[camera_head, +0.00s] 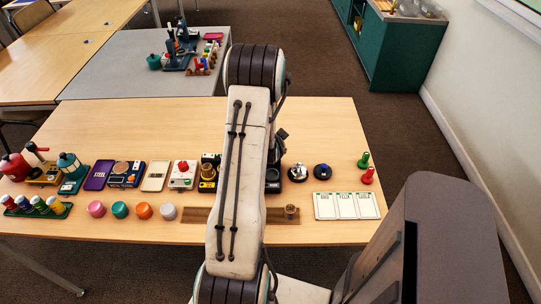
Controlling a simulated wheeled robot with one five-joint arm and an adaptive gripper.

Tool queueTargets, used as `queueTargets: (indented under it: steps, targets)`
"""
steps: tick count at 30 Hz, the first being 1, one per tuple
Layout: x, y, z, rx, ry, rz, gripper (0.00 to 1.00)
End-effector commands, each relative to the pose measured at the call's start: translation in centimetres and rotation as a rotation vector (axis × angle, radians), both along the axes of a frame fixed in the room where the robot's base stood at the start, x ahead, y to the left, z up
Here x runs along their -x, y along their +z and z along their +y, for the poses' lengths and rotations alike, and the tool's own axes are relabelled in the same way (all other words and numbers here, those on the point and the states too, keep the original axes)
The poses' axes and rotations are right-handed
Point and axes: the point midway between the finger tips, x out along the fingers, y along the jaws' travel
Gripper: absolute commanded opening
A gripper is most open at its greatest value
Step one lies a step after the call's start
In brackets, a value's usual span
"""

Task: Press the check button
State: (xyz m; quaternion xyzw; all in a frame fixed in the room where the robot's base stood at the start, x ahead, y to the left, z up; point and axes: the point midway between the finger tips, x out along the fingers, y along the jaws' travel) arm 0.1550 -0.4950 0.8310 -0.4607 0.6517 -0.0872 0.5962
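A white box with a red button on top (183,174) stands on the wooden table, left of my arm. A black-and-yellow device (208,180) stands close to its right, partly behind my arm. A small dark round piece with a blue top (322,171) stands right of my arm. No label shows which of these is the check button. My arm runs up the middle of the view and hides part of the table. A dark part, perhaps of my gripper, shows past its right edge. The fingertips are hidden, so open or shut does not show.
Several coloured round lids (144,210) line the front left. A wooden rail (283,215) lies at the front behind my arm. Three white cards (346,206) lie at the right, near green (364,160) and red (368,176) pegs. The table's back right is clear.

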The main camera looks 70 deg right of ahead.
Motion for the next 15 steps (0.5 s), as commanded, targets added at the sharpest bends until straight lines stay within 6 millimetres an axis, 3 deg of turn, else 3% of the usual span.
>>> queueTargets:
  steps: [15]
  targets:
    - [-0.01, -0.86, 0.01, 0.0, 0.0, 0.0, 0.0]
